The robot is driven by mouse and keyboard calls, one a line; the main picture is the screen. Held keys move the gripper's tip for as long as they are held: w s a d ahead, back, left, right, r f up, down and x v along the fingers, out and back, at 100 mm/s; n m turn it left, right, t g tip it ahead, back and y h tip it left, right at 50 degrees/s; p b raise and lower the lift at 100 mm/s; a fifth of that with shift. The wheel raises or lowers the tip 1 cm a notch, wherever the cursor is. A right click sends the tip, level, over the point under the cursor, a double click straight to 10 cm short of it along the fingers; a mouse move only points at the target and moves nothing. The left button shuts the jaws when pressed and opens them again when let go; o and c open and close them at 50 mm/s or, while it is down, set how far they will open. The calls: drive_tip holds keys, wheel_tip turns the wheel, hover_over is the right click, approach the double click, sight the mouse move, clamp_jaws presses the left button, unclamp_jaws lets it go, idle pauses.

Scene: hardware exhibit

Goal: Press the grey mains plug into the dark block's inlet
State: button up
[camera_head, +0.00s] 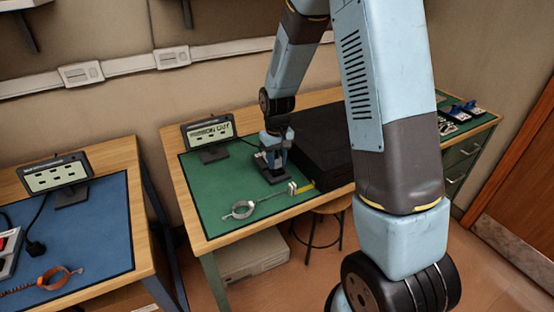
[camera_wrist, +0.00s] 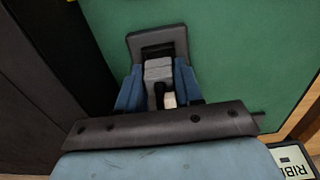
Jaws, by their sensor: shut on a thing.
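The small dark block (camera_wrist: 157,34) sits on the green mat; its black inlet (camera_wrist: 157,51) faces my gripper in the wrist view. My gripper (camera_wrist: 158,80) has two blue fingers, shut on the light grey plug (camera_wrist: 158,70) between them. The plug's front end is right at the inlet's opening, in line with it. I cannot tell whether it is inside or only up against it. In the head view my gripper (camera_head: 273,160) points down at the block (camera_head: 274,178), and the fingers mostly hide the plug.
A large black case (camera_head: 315,155) stands close right of my gripper in the head view. A display panel (camera_head: 209,131) stands behind to the left. The mat's front left is mostly clear.

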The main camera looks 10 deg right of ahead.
drive_tip(key=shift+f, duration=0.85)
idle(0.9)
drive_tip(key=o, duration=0.9)
drive_tip(key=shift+c, duration=0.2)
drive_tip(key=o, duration=0.3)
drive_tip(key=shift+r, duration=0.7)
idle(0.6)
drive_tip(key=shift+r, duration=2.9)
